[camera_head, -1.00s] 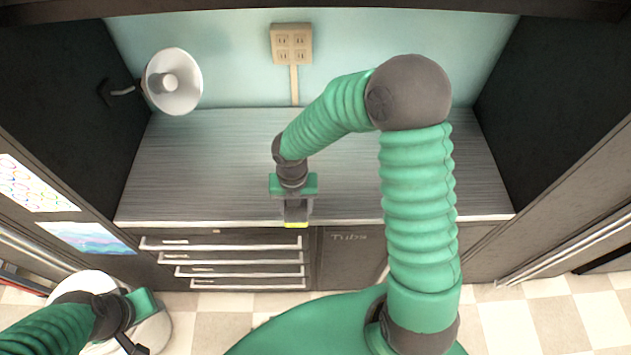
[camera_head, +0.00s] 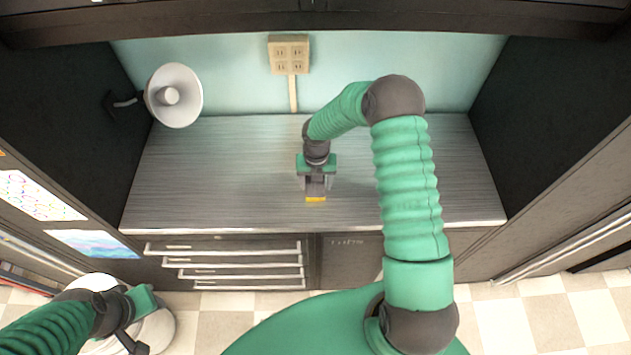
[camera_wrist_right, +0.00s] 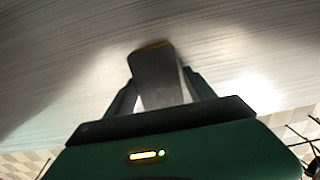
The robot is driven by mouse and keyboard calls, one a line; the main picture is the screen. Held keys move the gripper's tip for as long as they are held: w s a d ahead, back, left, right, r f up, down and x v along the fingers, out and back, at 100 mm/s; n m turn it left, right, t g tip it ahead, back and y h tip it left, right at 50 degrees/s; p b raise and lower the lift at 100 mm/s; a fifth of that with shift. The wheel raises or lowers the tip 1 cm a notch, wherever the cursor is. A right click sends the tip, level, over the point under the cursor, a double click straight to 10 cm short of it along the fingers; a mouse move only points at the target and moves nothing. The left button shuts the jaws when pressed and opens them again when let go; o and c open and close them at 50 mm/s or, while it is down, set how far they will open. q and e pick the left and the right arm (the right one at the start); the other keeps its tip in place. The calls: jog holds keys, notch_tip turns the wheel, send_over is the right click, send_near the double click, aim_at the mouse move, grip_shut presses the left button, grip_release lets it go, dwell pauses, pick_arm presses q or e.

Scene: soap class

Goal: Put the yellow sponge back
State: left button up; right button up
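The sponge shows as a yellow strip (camera_head: 315,199) at the tip of my right gripper (camera_head: 315,186), over the front part of the grey countertop (camera_head: 230,185). In the right wrist view the sponge (camera_wrist_right: 154,78) is a dark grey slab with a thin yellow far edge, held between the two fingers of my right gripper (camera_wrist_right: 160,82). I cannot tell whether it touches the counter. My left gripper (camera_head: 138,318) is low at the left, over a white round object; its fingers are unclear.
The countertop is clear. A white lamp-like cone (camera_head: 174,96) sticks out at the back left, and an outlet box (camera_head: 289,54) is on the back wall. Dark side panels flank the counter. Closed drawers (camera_head: 235,264) and a door marked "Tubs" (camera_head: 347,262) are below.

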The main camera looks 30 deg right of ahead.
aim_at(315, 183)
jog(key=shift+o, duration=1.1)
jog(key=shift+d, duration=0.15)
jog(key=shift+s+d, duration=0.1)
jog(key=shift+d, duration=0.05)
jog(key=shift+a+r, duration=0.15)
jog(key=shift+a, duration=0.1)
notch_tip(315, 183, up, 5)
jog(key=shift+a+f+b, duration=0.1)
jog(key=shift+a+b, duration=0.05)
jog(key=shift+b, duration=0.6)
notch_tip(315, 183, up, 7)
jog(key=s+a+r+m+t, duration=0.1)
jog(key=s+a+r+m, duration=0.1)
jog(key=s+a+m, duration=0.95)
jog(key=s+r+m+t, duration=0.2)
jog(key=s+m, duration=0.3)
jog(key=m, duration=1.3)
pick_arm(q)
jog(key=s+b+x, duration=0.2)
jog(key=b+x, duration=0.5)
jog(key=x, duration=0.1)
jog(key=shift+a+f, duration=0.15)
jog(key=shift+f, duration=0.3)
pick_arm(e)
notch_tip(315, 183, down, 7)
jog(key=shift+w, duration=0.4)
